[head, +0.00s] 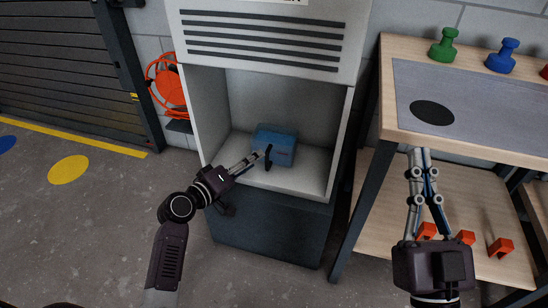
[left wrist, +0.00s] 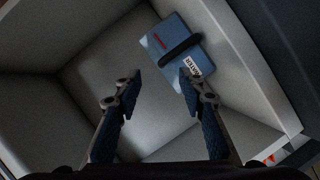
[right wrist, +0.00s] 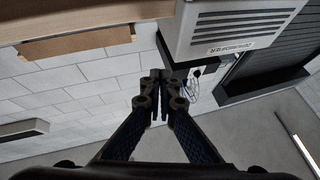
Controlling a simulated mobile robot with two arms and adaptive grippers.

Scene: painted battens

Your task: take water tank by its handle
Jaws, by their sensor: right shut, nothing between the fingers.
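The blue water tank (head: 281,142) sits on the floor of the white cabinet's open bay. Its dark handle (head: 268,156) is on the side facing me. In the left wrist view the tank (left wrist: 158,42) bears a white label reading WATER, and the dark handle bar (left wrist: 180,47) crosses it. My left gripper (head: 257,156) reaches into the bay, its fingertips close to the handle. In the left wrist view its fingers (left wrist: 160,85) are spread apart with nothing between them. My right gripper (head: 420,152) is shut and empty in front of the workbench; its fingers (right wrist: 160,78) meet in the right wrist view.
The white cabinet (head: 194,100) has side walls around the bay and a dark base below. To the right stands a wooden workbench (head: 386,75) with green (head: 444,45) and blue (head: 503,56) objects on top and orange pieces (head: 501,247) on its lower shelf. An orange hose (head: 168,82) hangs left.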

